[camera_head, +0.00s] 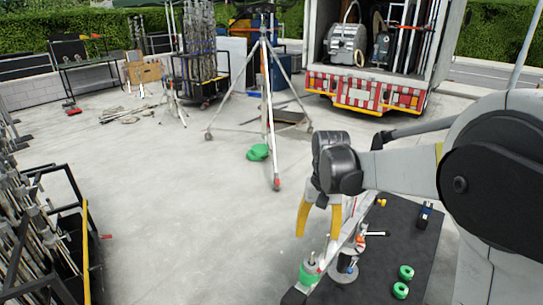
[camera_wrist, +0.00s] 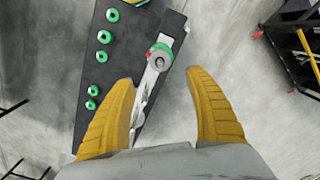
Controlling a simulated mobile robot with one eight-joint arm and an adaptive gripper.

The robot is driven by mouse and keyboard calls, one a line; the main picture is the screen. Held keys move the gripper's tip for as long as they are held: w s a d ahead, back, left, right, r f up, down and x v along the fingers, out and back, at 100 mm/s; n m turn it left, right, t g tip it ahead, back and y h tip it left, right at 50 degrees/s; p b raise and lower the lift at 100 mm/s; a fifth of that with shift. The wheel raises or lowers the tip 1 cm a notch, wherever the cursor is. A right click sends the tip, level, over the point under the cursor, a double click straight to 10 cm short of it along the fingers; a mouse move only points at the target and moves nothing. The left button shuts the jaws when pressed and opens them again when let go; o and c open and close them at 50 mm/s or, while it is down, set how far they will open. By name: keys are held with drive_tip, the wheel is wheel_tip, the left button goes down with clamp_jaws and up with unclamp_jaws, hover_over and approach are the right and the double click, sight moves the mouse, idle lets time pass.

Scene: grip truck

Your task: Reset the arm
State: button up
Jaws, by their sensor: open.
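My gripper (camera_head: 319,219) has two yellow fingers and hangs pointing down at the left edge of a dark table (camera_head: 405,240). In the wrist view my gripper (camera_wrist: 163,110) shows its fingers spread wide, with nothing between them but table edge and floor below. My grey arm (camera_head: 405,170) reaches in from the right side of the head view.
On the table are a green-ringed fitting (camera_head: 309,273), green rolls (camera_head: 406,272) and a small dark blue device (camera_head: 425,212). A tripod stand (camera_head: 268,100) stands beyond, and an open truck (camera_head: 368,90) is behind. A rack (camera_head: 50,240) is at left.

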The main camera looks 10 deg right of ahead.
drive_tip(key=s+f+n+t+b, duration=0.1)
drive_tip(key=s+f+t+b, duration=0.2)
drive_tip(key=s+f+b, duration=0.2)
drive_tip(key=s+f+n+t+b, duration=0.1)
drive_tip(key=s+f+t+b, duration=0.3)
drive_tip(key=s+b, duration=0.7)
drive_tip(key=shift+s+a+f+t+b, duration=0.15)
drive_tip(key=shift+s+f+t+b, duration=0.2)
drive_tip(key=shift+s+f, duration=0.6)
drive_tip(key=shift+s+r, duration=0.15)
drive_tip(key=shift+r, duration=0.05)
